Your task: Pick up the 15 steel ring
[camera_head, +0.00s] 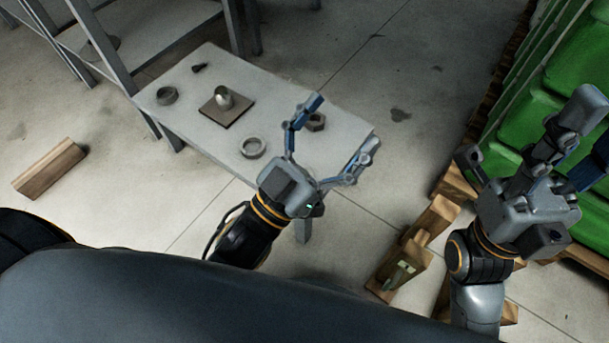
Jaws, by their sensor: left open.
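A grey steel ring (252,147) lies flat near the front edge of the light table (190,128). A darker ring (167,95) lies at the table's left end. A nut-like ring (315,121) lies toward the right, close to my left gripper's upper finger. No number is legible on any of them, so I cannot tell which is the 15. My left gripper (338,130) is open and empty over the table's right end, fingers spread, to the right of the grey ring. My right gripper (572,140) is at the right, by the green crates; its jaw state is unclear.
A small metal cylinder (224,97) stands on a brown square plate (217,112). A small dark item (199,68) lies near the table's back edge. Green crates (567,75) stand at right. A wooden block (48,168) lies on the floor at left.

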